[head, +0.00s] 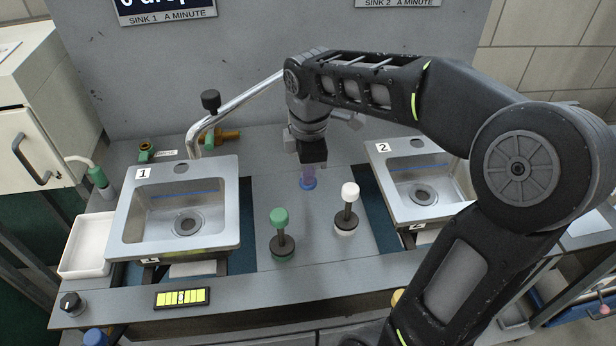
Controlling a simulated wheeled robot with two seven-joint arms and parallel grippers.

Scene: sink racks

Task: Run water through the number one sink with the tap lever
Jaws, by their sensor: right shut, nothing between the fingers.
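The sink marked 1 (178,212) is a steel basin on the left of the bench, with a drain in its floor. Behind it stands the chrome tap pipe (238,104), which slants up to the right until my right arm hides its end. A black-knobbed lever (210,101) stands up at the pipe's left part. No water shows in the basin. My right gripper (312,160) is shut and empty, pointing down over the bench between the two sinks, to the right of the lever and apart from it. My left gripper is not in view.
The sink marked 2 (421,187) is at the right, partly behind my right arm. A green-topped knob (280,218) and a white-topped knob (349,192) stand between the sinks. A blue-based piece (308,184) is just below my right gripper. A white tray (88,243) is at far left.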

